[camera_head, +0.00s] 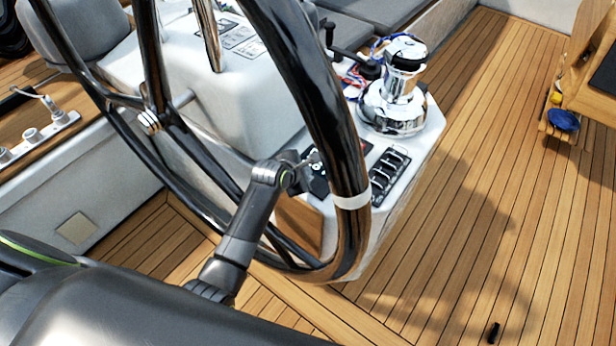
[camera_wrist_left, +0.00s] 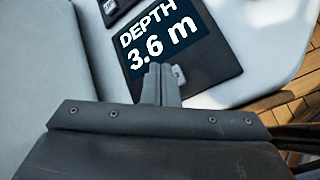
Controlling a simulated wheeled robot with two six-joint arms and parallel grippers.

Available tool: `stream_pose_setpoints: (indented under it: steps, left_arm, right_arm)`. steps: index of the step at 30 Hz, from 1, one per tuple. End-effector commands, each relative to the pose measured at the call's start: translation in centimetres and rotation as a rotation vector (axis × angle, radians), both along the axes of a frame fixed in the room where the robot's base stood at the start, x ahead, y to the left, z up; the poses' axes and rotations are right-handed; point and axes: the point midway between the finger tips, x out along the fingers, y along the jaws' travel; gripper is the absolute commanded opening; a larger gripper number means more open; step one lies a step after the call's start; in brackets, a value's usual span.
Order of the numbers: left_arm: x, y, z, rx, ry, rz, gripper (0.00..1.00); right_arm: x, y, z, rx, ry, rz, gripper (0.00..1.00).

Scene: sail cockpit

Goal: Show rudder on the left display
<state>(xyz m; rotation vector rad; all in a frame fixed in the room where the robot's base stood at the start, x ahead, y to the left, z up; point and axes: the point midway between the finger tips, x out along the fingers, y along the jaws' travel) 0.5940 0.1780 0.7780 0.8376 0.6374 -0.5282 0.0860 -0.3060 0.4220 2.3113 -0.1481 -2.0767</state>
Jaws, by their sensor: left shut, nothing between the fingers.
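In the left wrist view a dark display panel (camera_wrist_left: 215,72) reads "DEPTH 3.6 m". My left gripper (camera_wrist_left: 160,70) is shut and empty, with its fingertips in front of the panel's lower edge. A small pale mark or button (camera_wrist_left: 178,74) shows just right of the fingertips. I cannot tell whether the fingertips touch the panel. The display's reading cannot be made out there. My right gripper is not in view.
The large black steering wheel (camera_head: 290,60) stands in front of the console, close around my left arm. A chrome winch (camera_head: 395,95) and a row of black switches (camera_head: 388,175) are on the console's right side. Open wooden deck (camera_head: 470,180) lies to the right.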

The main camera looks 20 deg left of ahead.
Motion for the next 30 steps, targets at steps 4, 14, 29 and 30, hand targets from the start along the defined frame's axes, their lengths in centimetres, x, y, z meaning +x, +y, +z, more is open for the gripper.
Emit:
stream_pose_setpoints:
  steps: [4,14,29,30]
  left_arm:
    - [0.0,0.0,0.0,0.0,0.0,0.0,0.0]
    - [0.0,0.0,0.0,0.0,0.0,0.0,0.0]
    - [-0.01,0.0,-0.83,0.0,0.0,0.0,0.0]
    - [-0.01,0.0,-0.83,0.0,0.0,0.0,0.0]
  right_arm:
    - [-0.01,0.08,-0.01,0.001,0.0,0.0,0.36]
    - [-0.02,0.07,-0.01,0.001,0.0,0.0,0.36]
    - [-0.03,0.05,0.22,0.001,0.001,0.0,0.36]
    - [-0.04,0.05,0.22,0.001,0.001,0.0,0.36]
